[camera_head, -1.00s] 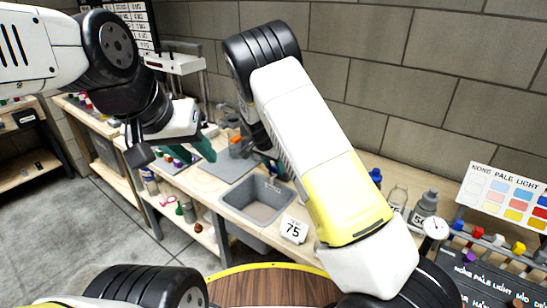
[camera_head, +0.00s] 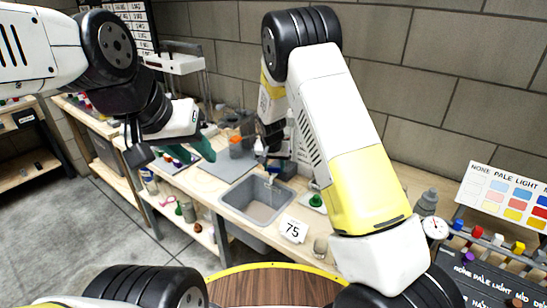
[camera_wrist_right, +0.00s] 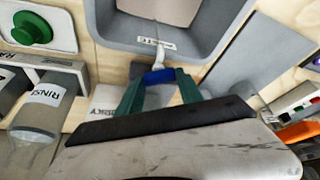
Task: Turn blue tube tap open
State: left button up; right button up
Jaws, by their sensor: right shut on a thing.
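The blue tap (camera_wrist_right: 158,76) shows in the right wrist view, with a white spout (camera_wrist_right: 159,52) beyond it at the rim of the grey sink (camera_wrist_right: 120,40). My right gripper (camera_wrist_right: 160,88) has its green fingers on both sides of the blue tap and is shut on it. In the head view this gripper (camera_head: 268,170) is at the back edge of the sink (camera_head: 237,208), where its fingers are small and partly hidden. My left gripper (camera_head: 203,148) hangs over the bench left of the sink, away from the tap; its finger gap is unclear.
A rinse bottle (camera_wrist_right: 43,110) and a green knob on a white plate (camera_wrist_right: 32,28) are near the right gripper. A grey mat (camera_head: 222,166) lies left of the sink. A card marked 75 (camera_head: 293,231) is at the bench front.

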dwell(0.3)
jog(key=o, duration=1.4)
jog(key=v, duration=0.7)
jog(key=shift+s+r, duration=0.2)
jog(key=shift+r, duration=0.15)
